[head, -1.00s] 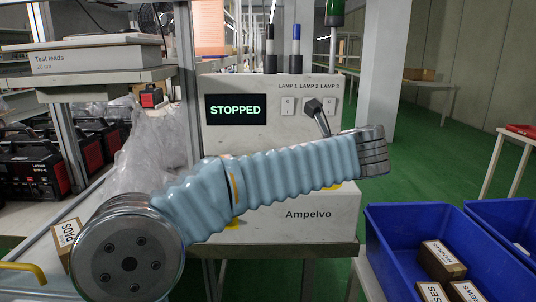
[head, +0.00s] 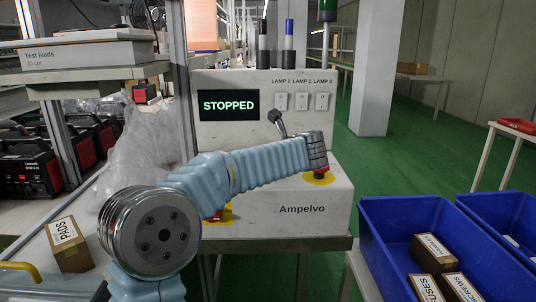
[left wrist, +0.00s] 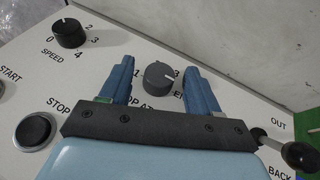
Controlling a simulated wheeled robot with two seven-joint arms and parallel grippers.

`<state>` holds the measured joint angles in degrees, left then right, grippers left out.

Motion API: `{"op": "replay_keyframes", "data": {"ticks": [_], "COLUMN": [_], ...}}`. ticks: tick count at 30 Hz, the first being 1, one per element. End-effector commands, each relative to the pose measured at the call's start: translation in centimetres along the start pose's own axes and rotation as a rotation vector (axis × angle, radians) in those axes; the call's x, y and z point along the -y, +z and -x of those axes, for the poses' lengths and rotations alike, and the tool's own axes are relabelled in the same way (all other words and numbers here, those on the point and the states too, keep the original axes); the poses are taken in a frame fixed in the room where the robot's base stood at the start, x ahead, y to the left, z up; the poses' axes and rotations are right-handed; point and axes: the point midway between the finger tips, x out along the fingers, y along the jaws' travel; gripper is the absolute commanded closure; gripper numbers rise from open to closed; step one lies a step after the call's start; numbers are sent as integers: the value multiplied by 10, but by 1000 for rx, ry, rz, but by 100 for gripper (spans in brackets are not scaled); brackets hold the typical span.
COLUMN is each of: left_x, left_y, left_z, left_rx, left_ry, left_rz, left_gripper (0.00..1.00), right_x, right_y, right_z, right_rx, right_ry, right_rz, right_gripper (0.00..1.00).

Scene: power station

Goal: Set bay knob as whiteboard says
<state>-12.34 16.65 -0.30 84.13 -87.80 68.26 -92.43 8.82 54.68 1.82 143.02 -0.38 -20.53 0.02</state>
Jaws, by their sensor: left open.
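The white Ampelvo machine (head: 240,190) stands on a bench in the head view, its display (head: 228,105) reading STOPPED. My left arm crosses in front of it and the gripper is hidden there. In the left wrist view my left gripper (left wrist: 158,68) is open, with blue fingers on either side of a dark round knob (left wrist: 158,78). The partly covered label beneath reads "STOP AT", with 1 and 3 visible. Whether the fingers touch the knob is unclear. A SPEED knob (left wrist: 68,33) sits to the left. No whiteboard is recognisable. My right gripper is out of view.
A ball-ended lever marked OUT and BACK (left wrist: 300,155) is close right of my gripper. A black button (left wrist: 35,130) is at left. Blue bins (head: 385,245) with boxes stand at right. A PADS box (head: 68,248) is at left.

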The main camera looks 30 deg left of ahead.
Motion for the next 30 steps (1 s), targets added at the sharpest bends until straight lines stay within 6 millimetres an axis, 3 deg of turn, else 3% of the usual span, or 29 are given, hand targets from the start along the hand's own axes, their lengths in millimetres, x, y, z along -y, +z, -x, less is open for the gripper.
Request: {"op": "replay_keyframes", "data": {"ticks": [3, 14, 18, 30], "left_x": [0, 0, 2, 6], "left_y": [0, 0, 0, 1], "left_z": [0, 1, 0, 0], "left_rx": [0, 0, -1, 1], "left_ry": [0, 0, 35, 351], "left_rz": [0, 0, 15, 146], "left_gripper": [38, 93, 93, 93], "right_x": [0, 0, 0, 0], "right_y": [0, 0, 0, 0], "right_z": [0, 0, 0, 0], "right_rx": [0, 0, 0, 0], "right_ry": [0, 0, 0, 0], "right_rz": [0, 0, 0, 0], "right_gripper": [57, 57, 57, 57]}}
